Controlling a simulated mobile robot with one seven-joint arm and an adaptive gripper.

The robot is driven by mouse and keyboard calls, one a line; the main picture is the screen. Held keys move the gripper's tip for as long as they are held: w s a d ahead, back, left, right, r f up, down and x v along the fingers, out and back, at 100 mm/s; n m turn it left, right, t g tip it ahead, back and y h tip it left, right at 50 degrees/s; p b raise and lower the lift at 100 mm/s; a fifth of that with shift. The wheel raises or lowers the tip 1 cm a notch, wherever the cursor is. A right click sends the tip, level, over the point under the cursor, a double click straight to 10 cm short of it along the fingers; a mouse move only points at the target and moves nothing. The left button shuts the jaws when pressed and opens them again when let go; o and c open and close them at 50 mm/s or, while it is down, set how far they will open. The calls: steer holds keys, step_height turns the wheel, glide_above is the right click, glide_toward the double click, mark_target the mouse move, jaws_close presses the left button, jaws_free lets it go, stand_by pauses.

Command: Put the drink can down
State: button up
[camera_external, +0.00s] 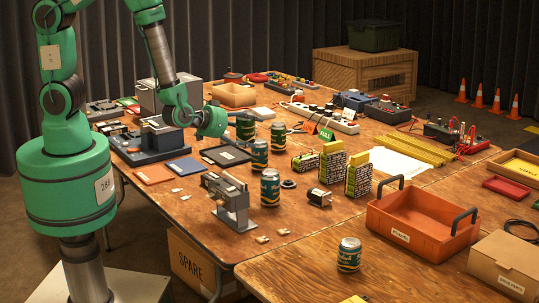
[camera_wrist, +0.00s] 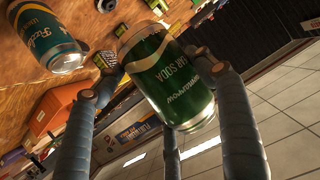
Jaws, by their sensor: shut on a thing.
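My gripper (camera_external: 228,122) is above the back middle of the wooden table, reaching to the right. It is shut on a dark green drink can (camera_external: 245,128), which looks upright; I cannot tell whether its base touches the table. In the wrist view the fingers of my gripper (camera_wrist: 150,72) close around the green can (camera_wrist: 172,85), whose label reads "soda". A teal can (camera_wrist: 48,40) stands apart at the upper left there.
Other cans stand close by: one (camera_external: 259,155) just in front, one (camera_external: 278,138) to the right, one (camera_external: 270,188) nearer. A metal bracket device (camera_external: 232,200), patterned boxes (camera_external: 332,162) and an orange crate (camera_external: 405,238) are on the tables. Some bare wood lies between them.

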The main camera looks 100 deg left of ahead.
steer(key=w+d+m+t+h, duration=0.1)
steer(key=w+d, duration=0.3)
steer(key=d, duration=0.5)
steer(key=w+d+m+t+h+p, duration=0.1)
steer(key=w+d+m+h, duration=0.15)
steer(key=d, duration=0.55)
steer(key=w+d+t, duration=0.1)
steer(key=w+d, duration=0.4)
steer(key=d, duration=0.4)
steer(key=d+f+m+t+h+p, duration=0.1)
steer(key=d+m+h, duration=0.3)
steer(key=d, duration=2.1)
step_height(320, 180, down, 12)
steer(key=d, duration=0.1)
steer(key=shift+s+r, duration=0.25)
steer(key=shift+s, duration=0.2)
steer(key=shift+n, duration=0.25)
steer(key=w+d, duration=0.2)
steer(key=w, duration=0.4)
steer(key=w+d+f+b, duration=0.1)
steer(key=w+d, duration=0.2)
steer(key=w, duration=0.4)
steer(key=shift+w+d+f, duration=0.15)
steer(key=shift+w+d, duration=0.15)
steer(key=shift+d, duration=0.05)
